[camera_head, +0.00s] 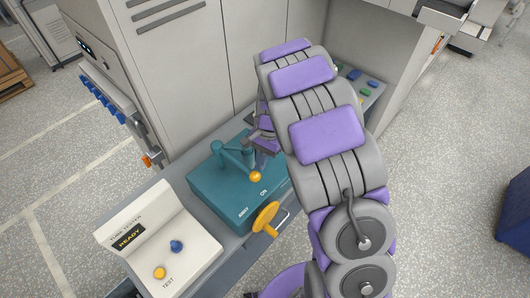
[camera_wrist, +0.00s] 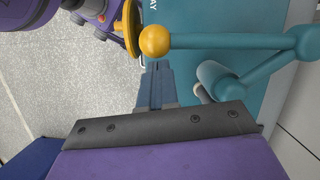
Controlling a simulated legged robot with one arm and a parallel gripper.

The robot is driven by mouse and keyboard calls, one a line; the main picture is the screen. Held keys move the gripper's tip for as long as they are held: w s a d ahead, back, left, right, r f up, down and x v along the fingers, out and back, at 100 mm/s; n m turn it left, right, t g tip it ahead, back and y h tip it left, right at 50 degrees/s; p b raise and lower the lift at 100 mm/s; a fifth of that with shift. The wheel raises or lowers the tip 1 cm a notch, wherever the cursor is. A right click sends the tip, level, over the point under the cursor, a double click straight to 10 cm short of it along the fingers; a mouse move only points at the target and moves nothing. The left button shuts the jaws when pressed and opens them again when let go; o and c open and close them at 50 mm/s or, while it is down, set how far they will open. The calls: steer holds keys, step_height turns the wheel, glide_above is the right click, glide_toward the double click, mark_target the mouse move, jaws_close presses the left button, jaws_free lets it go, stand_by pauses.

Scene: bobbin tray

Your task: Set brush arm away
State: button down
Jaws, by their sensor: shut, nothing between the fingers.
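The brush arm is a teal lever (camera_head: 236,161) with a yellow ball knob (camera_head: 255,177), mounted on a teal box (camera_head: 214,188) marked AWAY and ON. In the head view the knob shows near the ON mark. In the wrist view the lever (camera_wrist: 235,41) runs across the top from a joint at right to the yellow knob (camera_wrist: 155,40) at left. My gripper (camera_head: 264,142) is shut and empty, behind and a little right of the knob in the head view.
A yellow handwheel (camera_head: 265,216) is on the box's front. A white tester panel (camera_head: 164,252) reading READY, with blue and yellow knobs, stands left. Tall grey cabinets (camera_head: 180,60) rise behind. Coloured bobbins (camera_head: 363,82) lie at right, partly behind my arm. Open floor lies at right.

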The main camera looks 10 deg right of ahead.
mark_target(253, 175)
steer(key=s+a+m+p, duration=0.1)
steer(key=s+a+m, duration=0.1)
steer(key=shift+s+a+r+y, duration=0.15)
steer(key=shift+s+a+y, duration=0.15)
steer(key=shift+s+a, duration=0.05)
steer(key=a+m+p, duration=0.1)
steer(key=s+a+m+t+p, duration=0.1)
steer(key=shift+s+a+m, duration=0.2)
steer(key=shift+s+m, duration=0.05)
steer(key=shift+m, duration=0.05)
